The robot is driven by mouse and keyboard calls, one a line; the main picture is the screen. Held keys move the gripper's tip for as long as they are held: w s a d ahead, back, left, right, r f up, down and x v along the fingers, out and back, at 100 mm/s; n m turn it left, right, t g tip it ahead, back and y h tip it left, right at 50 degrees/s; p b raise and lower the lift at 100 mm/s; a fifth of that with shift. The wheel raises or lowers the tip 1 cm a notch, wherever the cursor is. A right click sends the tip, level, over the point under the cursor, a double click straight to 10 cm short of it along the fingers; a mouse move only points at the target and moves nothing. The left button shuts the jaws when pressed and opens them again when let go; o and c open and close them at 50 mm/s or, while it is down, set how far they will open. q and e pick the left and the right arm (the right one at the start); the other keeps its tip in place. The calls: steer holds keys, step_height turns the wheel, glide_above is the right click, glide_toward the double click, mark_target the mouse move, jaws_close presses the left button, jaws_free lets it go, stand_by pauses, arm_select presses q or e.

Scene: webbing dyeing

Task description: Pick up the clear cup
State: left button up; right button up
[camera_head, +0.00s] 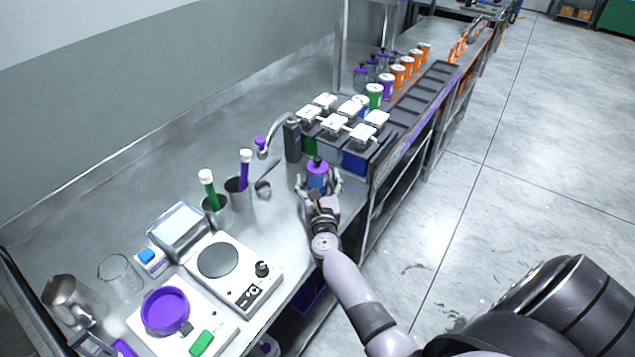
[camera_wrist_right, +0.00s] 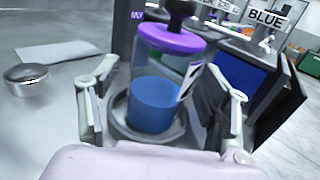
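A clear cup with blue liquid and a purple lid with a dark knob (camera_wrist_right: 160,85) stands upright on a round grey base in the right wrist view. In the head view the cup (camera_head: 317,178) shows at the front edge of the bench, by the dark tank unit. My right gripper (camera_head: 318,188) is around it, one finger on each side. In the right wrist view my right gripper (camera_wrist_right: 162,118) is spread, with gaps visible between the fingers and the cup wall. An empty clear beaker (camera_head: 120,276) stands at the far left of the bench. My left gripper does not show.
Tanks with white-handled lids (camera_head: 334,124) stand just beyond the cup; a blue panel (camera_wrist_right: 243,84) is close right of it. A curved faucet (camera_head: 277,134), two metal holders (camera_head: 238,197), a hot plate (camera_head: 235,270) and a scale with a purple dish (camera_head: 166,311) line the bench.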

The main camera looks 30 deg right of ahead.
steer(key=c, duration=1.4)
